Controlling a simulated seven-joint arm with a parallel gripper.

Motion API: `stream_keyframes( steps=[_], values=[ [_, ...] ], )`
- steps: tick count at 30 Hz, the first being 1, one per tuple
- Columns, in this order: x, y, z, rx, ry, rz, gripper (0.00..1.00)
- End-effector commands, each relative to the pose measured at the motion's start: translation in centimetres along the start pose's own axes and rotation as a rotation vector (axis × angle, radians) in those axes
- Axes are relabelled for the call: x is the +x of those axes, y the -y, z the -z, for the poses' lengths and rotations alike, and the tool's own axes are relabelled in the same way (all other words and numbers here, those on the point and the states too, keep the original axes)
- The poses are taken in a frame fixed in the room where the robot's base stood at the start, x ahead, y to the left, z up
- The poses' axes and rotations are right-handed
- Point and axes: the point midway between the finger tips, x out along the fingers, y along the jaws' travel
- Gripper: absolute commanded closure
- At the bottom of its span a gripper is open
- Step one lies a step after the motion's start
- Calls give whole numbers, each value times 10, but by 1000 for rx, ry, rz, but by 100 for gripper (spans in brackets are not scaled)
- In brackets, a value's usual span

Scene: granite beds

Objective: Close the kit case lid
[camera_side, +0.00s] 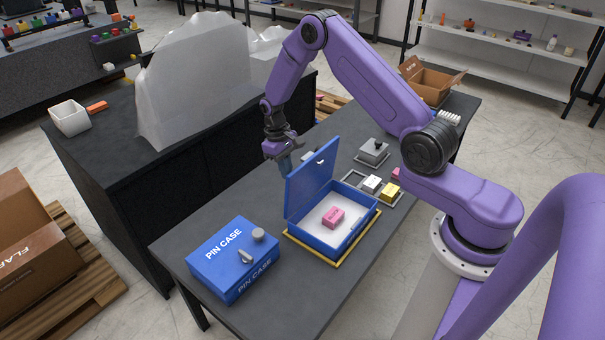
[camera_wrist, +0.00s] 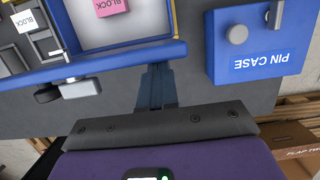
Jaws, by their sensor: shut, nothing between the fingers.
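The blue kit case (camera_side: 345,240) is open on the dark table, in a yellow-edged frame. A pink block (camera_side: 333,217) lies on its pale floor; it also shows in the wrist view (camera_wrist: 110,6). The lid (camera_side: 310,185) stands up from the case's left side, close to upright. My gripper (camera_side: 285,167) is shut and empty, on the outer side of the lid near its upper edge. In the wrist view the fingers (camera_wrist: 157,72) point at the blue lid edge (camera_wrist: 120,55). I cannot tell if they touch it.
A closed blue pin case (camera_side: 235,258) with a grey knob stands in front of the kit case. Beyond the kit case are a white block (camera_side: 371,183), a yellow block (camera_side: 390,192) and a grey piece with a black knob (camera_side: 374,151). An open cardboard box (camera_side: 432,82) is farther back.

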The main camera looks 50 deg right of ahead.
Motion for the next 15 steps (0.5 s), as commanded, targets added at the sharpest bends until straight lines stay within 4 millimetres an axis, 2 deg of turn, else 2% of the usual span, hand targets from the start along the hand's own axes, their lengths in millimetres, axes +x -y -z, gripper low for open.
stream_keyframes(
  steps=[15],
  values=[
    [8,0,-21,1,0,0,100]
  ],
)
